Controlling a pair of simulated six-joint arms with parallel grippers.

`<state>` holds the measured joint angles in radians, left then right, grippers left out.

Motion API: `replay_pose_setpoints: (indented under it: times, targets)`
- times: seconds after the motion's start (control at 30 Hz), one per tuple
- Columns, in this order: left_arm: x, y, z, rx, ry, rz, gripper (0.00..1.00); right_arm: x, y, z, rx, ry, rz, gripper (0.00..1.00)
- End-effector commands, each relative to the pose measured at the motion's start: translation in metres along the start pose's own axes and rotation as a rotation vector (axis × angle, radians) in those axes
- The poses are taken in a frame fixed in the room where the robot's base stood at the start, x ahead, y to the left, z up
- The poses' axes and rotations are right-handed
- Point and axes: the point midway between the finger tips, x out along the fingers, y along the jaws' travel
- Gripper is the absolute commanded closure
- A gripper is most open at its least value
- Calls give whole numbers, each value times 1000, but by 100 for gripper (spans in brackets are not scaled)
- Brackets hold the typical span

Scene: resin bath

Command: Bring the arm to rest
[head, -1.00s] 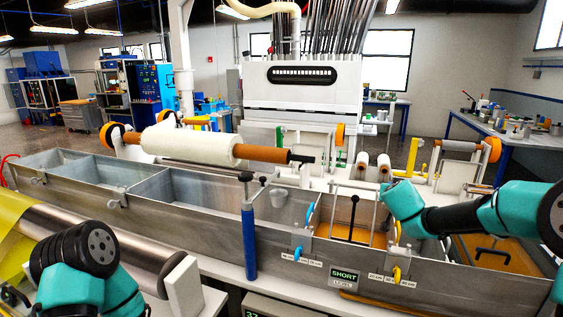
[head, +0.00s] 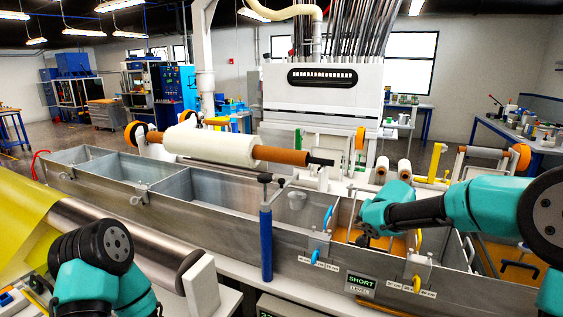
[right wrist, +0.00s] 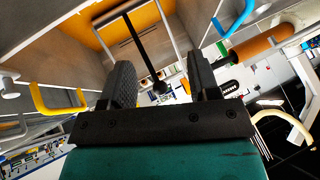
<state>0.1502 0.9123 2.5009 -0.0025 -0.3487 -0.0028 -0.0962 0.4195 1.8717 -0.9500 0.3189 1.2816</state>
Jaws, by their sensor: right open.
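My right arm comes in from the right in the head view and reaches over the metal bath (head: 225,225). The fingers of my right gripper are hard to make out there. In the right wrist view my right gripper (right wrist: 160,85) is open, its two dark fingers apart with nothing held between them. A black rod with a round knob (right wrist: 158,86) shows beyond the gap between the fingers; I cannot tell how far it is from them. My left arm shows at the lower left of the head view; its gripper is out of view.
A blue post (head: 266,235) stands at the bath's front wall. A SHORT LEVEL sign (head: 361,283) is on the front.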

Motion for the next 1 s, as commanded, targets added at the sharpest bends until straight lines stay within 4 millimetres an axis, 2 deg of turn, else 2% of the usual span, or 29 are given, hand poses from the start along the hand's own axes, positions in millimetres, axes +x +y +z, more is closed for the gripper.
replay_pose_setpoints:
  times: [0.1, 0.3, 0.47, 0.57, 0.7, 0.77, 0.87, 1.0]
  targets:
    - [0, 0, 0, 0, 0, 0, 100, 3, -16, 22, 38, -56, -53, 44]
    - [0, 0, 0, 0, 0, 0, 100, 11, -33, 65, 149, -161, -107, 44]
    - [0, 0, 0, 0, 0, 0, 100, 21, -38, 109, 274, -269, -111, 44]
    - [0, 0, 0, 0, 0, 0, 100, 34, -32, 146, 349, -349, -93, 44]
    - [0, 0, 0, 0, 0, 0, 100, 63, -3, 204, 382, -437, -52, 44]
    - [0, 0, 0, 0, 0, 0, 100, 76, 13, 226, 366, -459, -38, 44]
    - [0, 0, 0, 0, 0, 0, 100, 95, 45, 264, 315, -487, -18, 44]
    - [0, 0, 0, 0, 0, 0, 100, 116, 98, 321, 198, -521, 0, 44]
